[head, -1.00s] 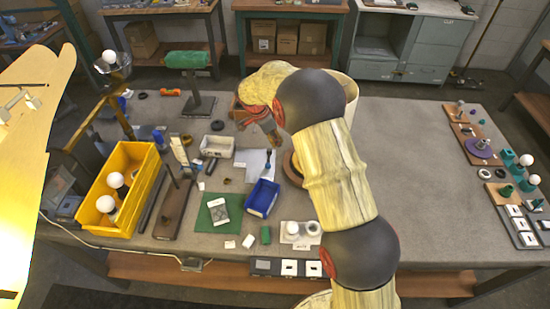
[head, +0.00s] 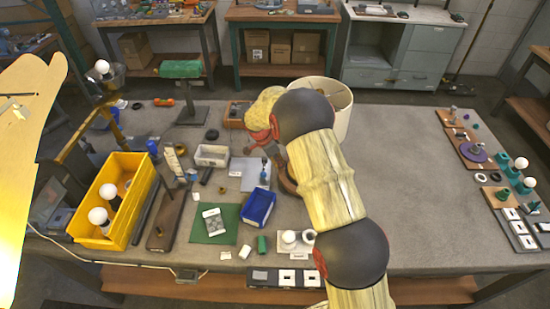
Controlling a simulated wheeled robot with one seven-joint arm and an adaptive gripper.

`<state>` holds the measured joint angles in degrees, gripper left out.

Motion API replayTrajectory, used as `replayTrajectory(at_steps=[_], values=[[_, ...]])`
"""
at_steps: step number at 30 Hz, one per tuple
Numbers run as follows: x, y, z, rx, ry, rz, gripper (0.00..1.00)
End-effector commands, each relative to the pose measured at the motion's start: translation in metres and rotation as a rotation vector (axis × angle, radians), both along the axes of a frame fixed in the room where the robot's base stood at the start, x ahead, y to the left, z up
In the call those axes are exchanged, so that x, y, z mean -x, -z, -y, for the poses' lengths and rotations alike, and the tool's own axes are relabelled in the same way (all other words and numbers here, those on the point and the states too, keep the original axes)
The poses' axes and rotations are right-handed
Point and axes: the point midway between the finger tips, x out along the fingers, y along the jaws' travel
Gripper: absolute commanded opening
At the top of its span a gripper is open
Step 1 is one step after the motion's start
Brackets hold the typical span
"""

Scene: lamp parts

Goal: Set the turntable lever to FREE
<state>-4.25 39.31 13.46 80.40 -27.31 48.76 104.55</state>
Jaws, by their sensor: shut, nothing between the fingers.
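A round brown wooden disc (head: 285,181), which looks like the turntable, lies on the bench and is mostly hidden behind my arm. I cannot make out its lever or any FREE mark. A small blue-topped upright piece (head: 265,166) stands at the right edge of a white sheet, left of the disc; I cannot tell what it is. My gripper (head: 281,158) points down just above and beside the disc, close to the blue-topped piece. It is shut and empty, its tips partly hidden by my arm. I cannot tell whether it touches anything.
A cream lampshade (head: 338,98) stands behind my arm. A blue bin (head: 259,207), a white tray (head: 212,156) and a yellow crate (head: 140,205) with white bulbs are to the left. The bench (head: 410,180) is clear right of my arm, up to boards of parts at the edge.

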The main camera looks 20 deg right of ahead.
Motion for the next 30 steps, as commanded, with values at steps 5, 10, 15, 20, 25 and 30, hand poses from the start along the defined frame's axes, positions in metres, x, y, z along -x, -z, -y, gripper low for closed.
replayTrajectory(at_steps=[5, 10, 15, 20, 25, 30], values=[[0.002, 0.012, -0.018, -0.001, -0.003, 0.000, 0.00], [0.005, 0.014, -0.032, 0.000, -0.001, 0.000, 0.00], [0.005, 0.015, -0.036, 0.000, 0.000, 0.000, 0.00], [0.005, 0.014, -0.036, 0.000, 0.000, 0.000, 0.00], [0.005, 0.015, -0.037, 0.000, 0.003, 0.000, 0.00], [0.005, 0.015, -0.040, 0.000, 0.033, 0.002, 0.00]])
